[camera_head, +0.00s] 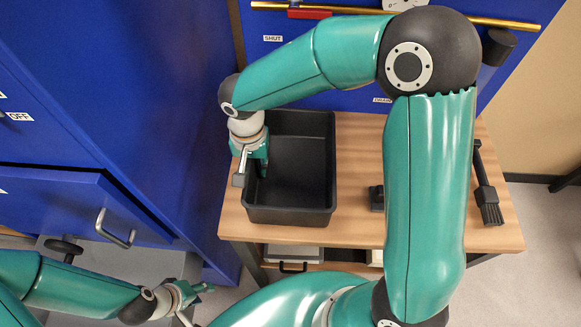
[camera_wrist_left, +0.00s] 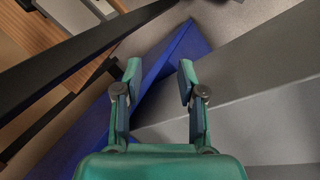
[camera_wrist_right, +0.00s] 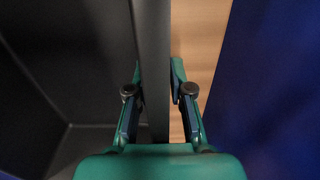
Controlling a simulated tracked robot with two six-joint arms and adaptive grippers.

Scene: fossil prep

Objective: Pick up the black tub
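The black tub (camera_head: 290,215) is an open, empty rectangular bin sitting upright on the wooden table, towards its left side. My right gripper (camera_head: 252,172) reaches down over the tub's left wall. In the right wrist view my right gripper (camera_wrist_right: 156,80) has one finger inside the tub and one outside, and the tub's wall (camera_wrist_right: 153,50) fills the gap between them, so it looks closed on that wall. My left gripper (camera_head: 197,291) is low at the left, apart from the tub. It is open and empty in the left wrist view (camera_wrist_left: 160,80).
The wooden table (camera_head: 350,170) also holds a black brush (camera_head: 487,195) and a small dark block (camera_head: 377,198) at the right. Blue cabinets stand left and behind; a drawer with a metal handle (camera_head: 115,230) juts out at left. A shelf below the table holds trays.

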